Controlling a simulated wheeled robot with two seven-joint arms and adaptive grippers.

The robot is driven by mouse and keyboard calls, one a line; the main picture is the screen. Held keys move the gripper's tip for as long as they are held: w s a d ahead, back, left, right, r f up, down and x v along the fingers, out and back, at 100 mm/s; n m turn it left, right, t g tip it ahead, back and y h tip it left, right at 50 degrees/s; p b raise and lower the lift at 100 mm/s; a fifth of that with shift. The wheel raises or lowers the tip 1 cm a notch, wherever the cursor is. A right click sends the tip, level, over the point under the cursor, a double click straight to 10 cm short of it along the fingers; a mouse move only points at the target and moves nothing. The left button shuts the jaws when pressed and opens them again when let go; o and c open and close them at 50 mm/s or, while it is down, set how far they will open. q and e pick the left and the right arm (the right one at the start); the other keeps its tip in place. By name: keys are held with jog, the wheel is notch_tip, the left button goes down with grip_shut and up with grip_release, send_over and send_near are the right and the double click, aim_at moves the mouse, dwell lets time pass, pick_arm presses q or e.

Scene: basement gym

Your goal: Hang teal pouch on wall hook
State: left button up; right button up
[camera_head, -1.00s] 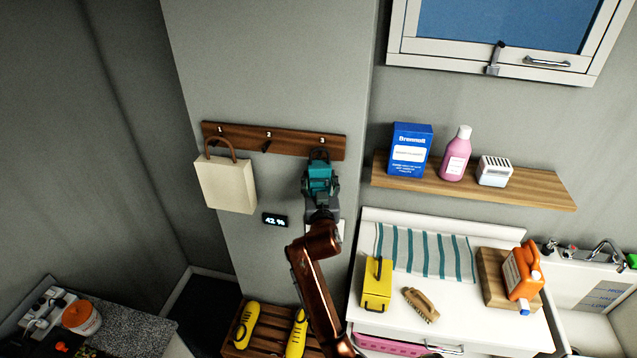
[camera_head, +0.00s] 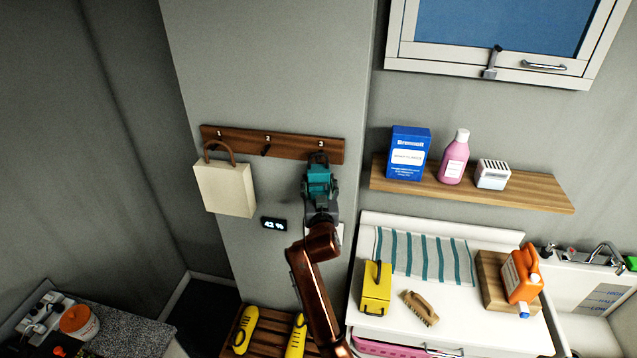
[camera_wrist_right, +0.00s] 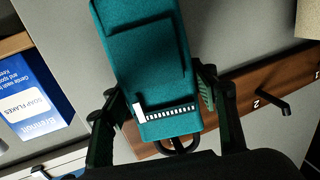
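The teal pouch (camera_head: 319,180) is in front of the wall below hook 3 of the wooden hook rail (camera_head: 221,133). My right gripper (camera_head: 320,188) has its fingers on both sides of the pouch and appears shut on it. In the right wrist view the pouch (camera_wrist_right: 150,62) lies between the fingers (camera_wrist_right: 160,100). Its dark loop (camera_wrist_right: 178,145) shows in front of the rail (camera_wrist_right: 250,90). Hook 3 is hidden, so I cannot tell whether the loop is around it. My left gripper is not in view.
A cream bag (camera_head: 226,189) hangs at hook 1, and hook 2 (camera_head: 266,150) is bare. A small display (camera_head: 274,224) is on the wall below. A shelf (camera_head: 530,191) with a blue box (camera_head: 407,154) and a pink bottle (camera_head: 455,158) is to the right.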

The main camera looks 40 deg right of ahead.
jog(key=o, duration=0.3)
jog(key=shift+w+d+f, duration=0.1)
jog(key=shift+d+f, duration=0.2)
jog(key=shift+f, duration=0.05)
jog(key=shift+o, duration=1.2)
jog(key=shift+r, duration=0.1)
jog(key=shift+a, duration=0.2)
jog(key=v, duration=0.7)
jog(key=shift+s+a+r, duration=0.1)
jog(key=shift+s+a, duration=0.05)
jog(key=shift+s, duration=0.1)
